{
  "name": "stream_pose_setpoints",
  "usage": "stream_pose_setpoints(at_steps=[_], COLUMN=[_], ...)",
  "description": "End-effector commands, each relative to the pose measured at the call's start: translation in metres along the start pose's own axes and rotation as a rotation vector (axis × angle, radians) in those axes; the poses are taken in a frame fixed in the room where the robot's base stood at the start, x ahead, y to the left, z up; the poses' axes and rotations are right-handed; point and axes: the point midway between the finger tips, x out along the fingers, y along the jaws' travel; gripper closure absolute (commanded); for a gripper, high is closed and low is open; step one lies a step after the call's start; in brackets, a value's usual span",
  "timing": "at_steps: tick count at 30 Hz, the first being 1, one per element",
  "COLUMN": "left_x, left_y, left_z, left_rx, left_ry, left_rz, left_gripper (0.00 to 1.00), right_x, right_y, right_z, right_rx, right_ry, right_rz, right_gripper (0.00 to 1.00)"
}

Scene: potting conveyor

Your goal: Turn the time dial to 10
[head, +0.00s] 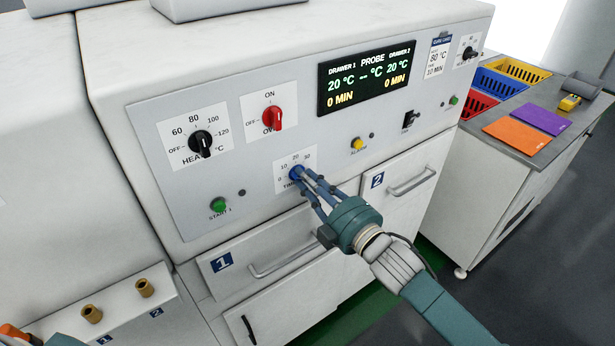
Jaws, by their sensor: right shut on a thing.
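The time dial (295,173) is a small blue knob on the machine's front panel, with a white scale plate marked 0, 10, 20 and 30 around it. My right gripper (305,176) reaches it from the lower right and is shut on the knob. The fingers cover part of the knob and the label, so I cannot tell where its pointer stands. The display (365,77) reads 20 °C and 0 MIN for both drawers. My left gripper is not clearly in view.
The panel also has a black heat dial (201,143), a red ON/OFF switch (273,118), a green start button (219,205) and a yellow alarm button (357,144). Drawer 1's handle (298,257) lies below. A side table (540,125) with coloured bins stands right.

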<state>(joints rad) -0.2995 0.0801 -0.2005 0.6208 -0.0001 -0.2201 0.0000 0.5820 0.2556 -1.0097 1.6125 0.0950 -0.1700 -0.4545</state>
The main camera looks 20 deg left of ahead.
Motion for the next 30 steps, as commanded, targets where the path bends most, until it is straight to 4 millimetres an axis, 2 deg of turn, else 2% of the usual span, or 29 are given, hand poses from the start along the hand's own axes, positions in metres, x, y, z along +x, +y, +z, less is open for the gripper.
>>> stream_pose_setpoints(at_steps=[9,27,28,30], left_x=[-0.0057,-0.0064,-0.0064,-0.0064], left_y=[-0.0004,-0.0005,-0.0005,-0.0005], left_z=[-0.0003,0.0001,0.0001,0.0001], left_rx=[0.0,-0.001,-0.001,-0.001], left_ry=[-0.001,-0.001,-0.001,-0.001], left_rz=[0.0,-0.001,-0.001,-0.001], left_gripper=[0.66,0.66,0.66,0.66], right_x=[-0.0001,-0.0001,-0.0001,-0.0001], right_y=[-0.001,-0.0016,-0.0016,-0.0016], right_z=[0.0013,0.0016,0.0016,0.0017], right_rx=[0.153,0.193,0.193,0.193], right_ry=[-0.002,-0.002,-0.002,-0.002], right_rz=[-0.002,-0.002,-0.002,-0.002], right_gripper=[1.0,1.0,0.78,0.64])
